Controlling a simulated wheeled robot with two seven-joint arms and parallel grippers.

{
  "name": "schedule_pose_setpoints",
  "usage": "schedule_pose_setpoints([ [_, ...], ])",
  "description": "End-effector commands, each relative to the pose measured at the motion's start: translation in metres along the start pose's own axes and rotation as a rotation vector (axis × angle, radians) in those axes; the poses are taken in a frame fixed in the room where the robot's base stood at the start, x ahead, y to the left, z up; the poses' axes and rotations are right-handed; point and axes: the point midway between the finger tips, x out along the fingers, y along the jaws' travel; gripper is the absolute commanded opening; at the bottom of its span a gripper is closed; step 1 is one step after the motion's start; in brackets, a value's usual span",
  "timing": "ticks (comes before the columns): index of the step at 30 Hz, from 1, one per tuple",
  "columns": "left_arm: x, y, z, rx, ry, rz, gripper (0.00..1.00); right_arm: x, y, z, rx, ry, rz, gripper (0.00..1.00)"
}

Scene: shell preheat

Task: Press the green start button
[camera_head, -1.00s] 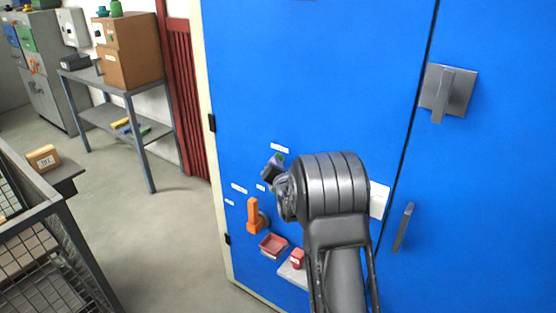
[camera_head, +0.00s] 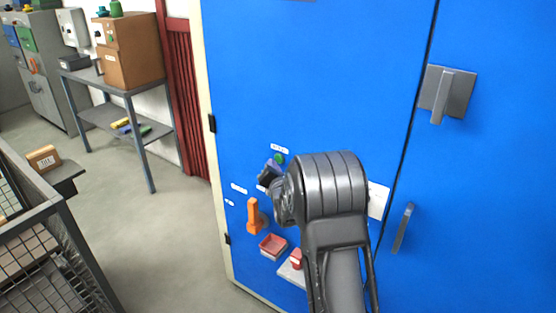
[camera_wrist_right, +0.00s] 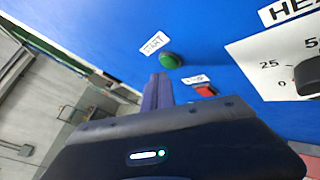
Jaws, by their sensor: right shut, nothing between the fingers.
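The green start button (camera_head: 279,158) is a small round knob on the blue cabinet front (camera_head: 310,90). In the right wrist view the green button (camera_wrist_right: 171,60) sits just below a white label reading START (camera_wrist_right: 154,43). My right gripper (camera_head: 272,170) is just below and left of the button in the head view. In the wrist view its purple-grey fingers (camera_wrist_right: 157,92) are shut and empty, with their tips close to the button. I cannot tell whether they touch it. My left gripper is not in view.
A red button (camera_wrist_right: 205,90) lies right of the fingers, near a dial plate (camera_wrist_right: 285,60). An orange handle (camera_head: 254,216), a red tray (camera_head: 272,245) and a small red block (camera_head: 296,259) are lower on the cabinet. A wire cart (camera_head: 50,240) stands at left.

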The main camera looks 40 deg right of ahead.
Motion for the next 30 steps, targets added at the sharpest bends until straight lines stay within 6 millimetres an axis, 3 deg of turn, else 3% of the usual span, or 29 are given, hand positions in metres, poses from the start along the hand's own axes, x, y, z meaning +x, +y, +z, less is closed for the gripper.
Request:
schedule_pose_setpoints([
  [18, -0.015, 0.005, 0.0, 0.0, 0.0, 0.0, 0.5, -0.033, 0.025, -0.024, 0.0, 0.002, 0.0, 0.0],
  [30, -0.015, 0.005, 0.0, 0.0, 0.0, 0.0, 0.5, -0.035, 0.025, -0.026, 0.0, 0.0, 0.0, 0.0],
])
